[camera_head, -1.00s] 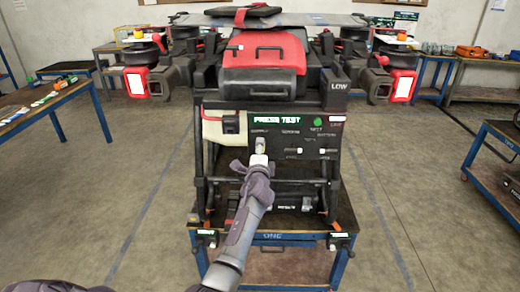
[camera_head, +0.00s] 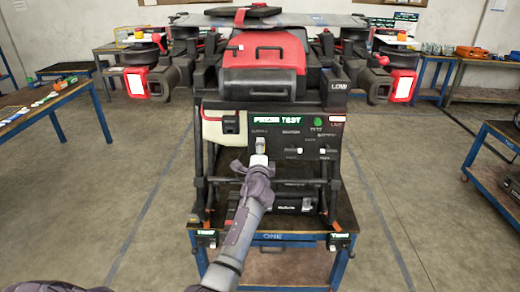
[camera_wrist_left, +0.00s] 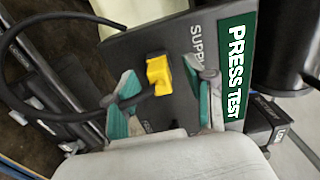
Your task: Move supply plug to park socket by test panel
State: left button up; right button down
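The supply plug (camera_wrist_left: 158,75) is a yellow block with a black cable, seen in the left wrist view in front of the dark test panel (camera_wrist_left: 185,35), close to the SUPPLY lettering. My left gripper (camera_wrist_left: 166,85) has its teal-padded fingers on either side of the plug, with visible gaps between pads and plug. In the head view my left gripper (camera_head: 259,148) is at the lower left of the panel and hides the plug. I cannot pick out the park socket clearly. My right gripper is not in view.
The drone (camera_head: 262,65) with a red top stands above the panel on a blue-framed table (camera_head: 272,237). A black cable (camera_wrist_left: 50,112) loops at left in the wrist view. Side tables (camera_head: 40,108) stand left and right. The floor between is clear.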

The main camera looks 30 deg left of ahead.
pick_arm(q)
grip_shut()
dwell(0.3)
jog(key=shift+p+v, duration=1.15)
jog(key=shift+v, duration=1.85)
